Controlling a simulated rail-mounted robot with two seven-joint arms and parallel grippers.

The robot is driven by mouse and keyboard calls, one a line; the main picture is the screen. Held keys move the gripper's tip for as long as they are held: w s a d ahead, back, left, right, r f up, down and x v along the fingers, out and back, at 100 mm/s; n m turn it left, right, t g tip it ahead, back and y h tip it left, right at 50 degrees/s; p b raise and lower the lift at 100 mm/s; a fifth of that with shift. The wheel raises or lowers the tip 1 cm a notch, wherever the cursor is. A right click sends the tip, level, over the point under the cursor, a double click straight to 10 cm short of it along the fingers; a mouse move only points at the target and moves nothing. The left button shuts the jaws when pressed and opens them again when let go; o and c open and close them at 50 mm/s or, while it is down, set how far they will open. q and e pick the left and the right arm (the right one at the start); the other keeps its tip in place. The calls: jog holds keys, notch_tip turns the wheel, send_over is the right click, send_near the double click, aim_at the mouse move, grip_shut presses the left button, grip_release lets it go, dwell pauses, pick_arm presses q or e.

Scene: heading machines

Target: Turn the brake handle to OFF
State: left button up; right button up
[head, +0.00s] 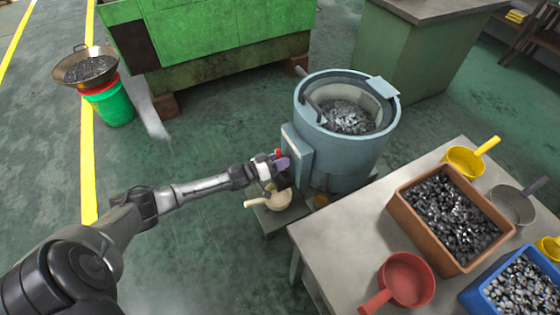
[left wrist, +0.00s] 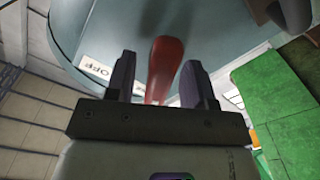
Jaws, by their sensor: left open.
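The red brake handle (left wrist: 164,65) shows in the left wrist view between the two dark fingers of my left gripper (left wrist: 160,78). The fingers are apart, one on each side of the handle; I cannot tell whether either touches it. A white OFF label (left wrist: 97,67) lies left of the handle, partly hidden by the left finger. In the head view, the left gripper (head: 277,164) is at the grey box (head: 298,150) on the side of the blue-grey drum machine (head: 345,155). Only a bit of the red handle (head: 278,152) shows there. My right gripper is not in view.
A cream scoop (head: 280,200) lies on a low stand just below the gripper. A table (head: 345,240) at right holds a brown crate (head: 455,258), a blue crate and several scoops. A green machine (head: 220,45) stands behind.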

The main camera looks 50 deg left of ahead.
pick_arm(q)
grip_shut()
dwell(0.5)
jog(key=shift+m, duration=0.4)
jog(key=shift+r+m+p, duration=0.1)
jog(key=shift+m+p, duration=0.45)
jog(key=shift+m, duration=0.45)
jog(key=m+p, duration=0.1)
jog(key=m, duration=0.2)
jog(key=shift+m, duration=0.3)
jog(key=m, duration=0.4)
jog(key=shift+a, duration=0.1)
jog(key=shift+m+p, duration=0.3)
jog(key=shift+m, duration=0.9)
